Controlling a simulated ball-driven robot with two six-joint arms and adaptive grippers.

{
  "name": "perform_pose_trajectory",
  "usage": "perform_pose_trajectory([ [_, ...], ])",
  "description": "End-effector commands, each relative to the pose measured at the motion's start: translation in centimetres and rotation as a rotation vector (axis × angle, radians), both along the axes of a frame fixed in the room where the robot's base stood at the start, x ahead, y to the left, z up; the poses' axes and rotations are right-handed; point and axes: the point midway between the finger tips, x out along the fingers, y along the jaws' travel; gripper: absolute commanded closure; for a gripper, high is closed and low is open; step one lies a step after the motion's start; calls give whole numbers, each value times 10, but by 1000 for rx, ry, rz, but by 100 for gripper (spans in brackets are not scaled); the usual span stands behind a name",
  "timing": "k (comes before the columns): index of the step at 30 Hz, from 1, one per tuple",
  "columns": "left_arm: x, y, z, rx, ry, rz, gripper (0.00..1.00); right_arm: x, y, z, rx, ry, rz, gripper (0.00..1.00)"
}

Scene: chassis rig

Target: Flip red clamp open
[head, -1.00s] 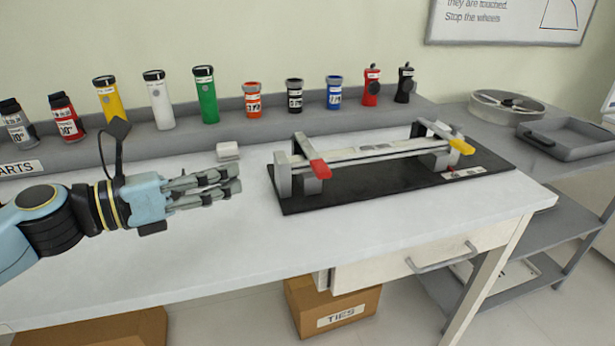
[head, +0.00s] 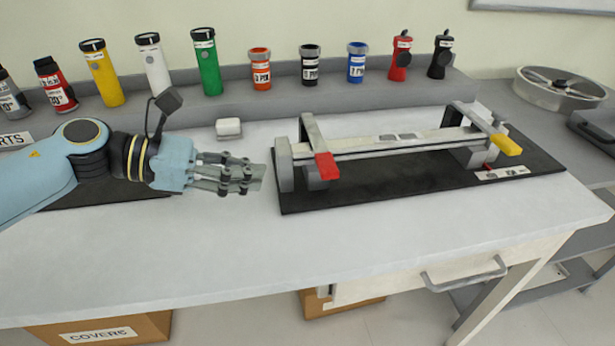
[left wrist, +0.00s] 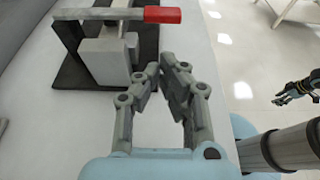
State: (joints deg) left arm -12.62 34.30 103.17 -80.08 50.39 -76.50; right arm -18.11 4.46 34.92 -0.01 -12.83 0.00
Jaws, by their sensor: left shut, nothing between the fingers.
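The red clamp handle (head: 327,166) is on the near left end of the rig (head: 385,146), sloping down toward the table's front edge. In the left wrist view the red handle (left wrist: 162,14) lies crosswise at the top, on a grey arm above a pale block. My left gripper (head: 256,180) is shut and empty, left of the clamp and apart from it. Its fingertips (left wrist: 164,72) come together in the wrist view, below the handle. My right gripper (left wrist: 299,88) shows small at that view's right edge, too small to tell its state.
A yellow-handled clamp (head: 506,145) is at the rig's right end. The rig stands on a black mat (head: 390,190). A small white block (head: 228,128) lies behind my left gripper. The front table surface (head: 300,250) is clear.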

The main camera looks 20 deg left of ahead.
Motion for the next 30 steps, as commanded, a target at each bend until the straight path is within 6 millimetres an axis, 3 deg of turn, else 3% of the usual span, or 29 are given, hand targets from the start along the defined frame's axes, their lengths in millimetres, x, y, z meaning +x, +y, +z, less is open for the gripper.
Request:
perform_pose_trajectory([
  [8,25,-38,-12,-9,-1,1,100,30,0,10,0,-46,1,60],
  [15,44,-66,-26,-4,1,1,100,29,0,15,0,-44,1,60],
  [30,50,-75,-31,-2,0,-1,100,18,-2,16,-2,-28,2,60],
])
